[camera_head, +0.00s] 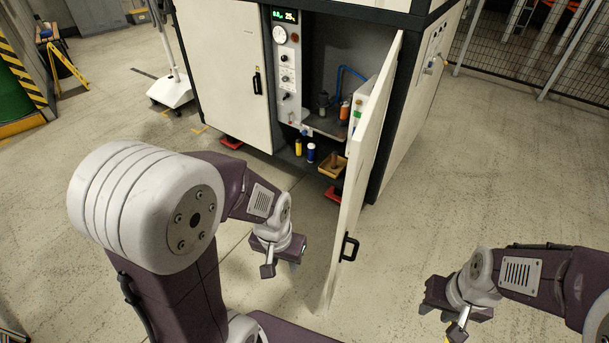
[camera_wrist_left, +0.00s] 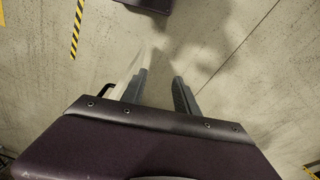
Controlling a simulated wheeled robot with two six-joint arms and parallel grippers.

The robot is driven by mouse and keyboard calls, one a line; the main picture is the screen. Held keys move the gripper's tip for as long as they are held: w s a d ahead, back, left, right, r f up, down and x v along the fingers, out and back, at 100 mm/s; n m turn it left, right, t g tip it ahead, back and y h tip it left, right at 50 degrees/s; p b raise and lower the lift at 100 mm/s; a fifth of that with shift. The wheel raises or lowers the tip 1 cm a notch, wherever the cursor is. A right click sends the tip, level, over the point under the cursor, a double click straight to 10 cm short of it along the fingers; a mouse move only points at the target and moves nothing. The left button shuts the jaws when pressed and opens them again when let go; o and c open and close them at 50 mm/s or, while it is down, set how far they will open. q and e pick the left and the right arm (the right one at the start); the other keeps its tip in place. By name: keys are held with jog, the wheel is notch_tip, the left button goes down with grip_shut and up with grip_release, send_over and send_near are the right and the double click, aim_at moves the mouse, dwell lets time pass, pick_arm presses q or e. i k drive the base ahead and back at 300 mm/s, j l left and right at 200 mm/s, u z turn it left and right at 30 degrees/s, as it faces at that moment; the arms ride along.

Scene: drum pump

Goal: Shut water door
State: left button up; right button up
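The water door (camera_head: 367,165) is a tall white panel. It stands swung open from the right side of the cabinet, its free edge toward me and a black handle (camera_head: 348,247) on its right-hand face. My left gripper (camera_head: 281,268) is left of the door's free edge, apart from the handle. In the left wrist view its two fingers (camera_wrist_left: 162,88) are spread with nothing between them; the pale door edge (camera_wrist_left: 127,72) and the handle (camera_wrist_left: 105,89) show just left of them. My right gripper (camera_head: 438,318) hangs low, right of the door; its fingers are too unclear to read.
The cabinet's open bay holds a control panel (camera_head: 286,70), bottles and a small tan bin (camera_head: 332,165). A closed white door (camera_head: 227,70) is on its left. Red feet stick out at the base. The floor between door and right arm is clear.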

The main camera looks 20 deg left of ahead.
aim_at(364, 140)
jog(key=l+u, duration=0.45)
jog(key=l, duration=0.25)
jog(key=l+z, duration=0.15)
jog(key=l, duration=0.85)
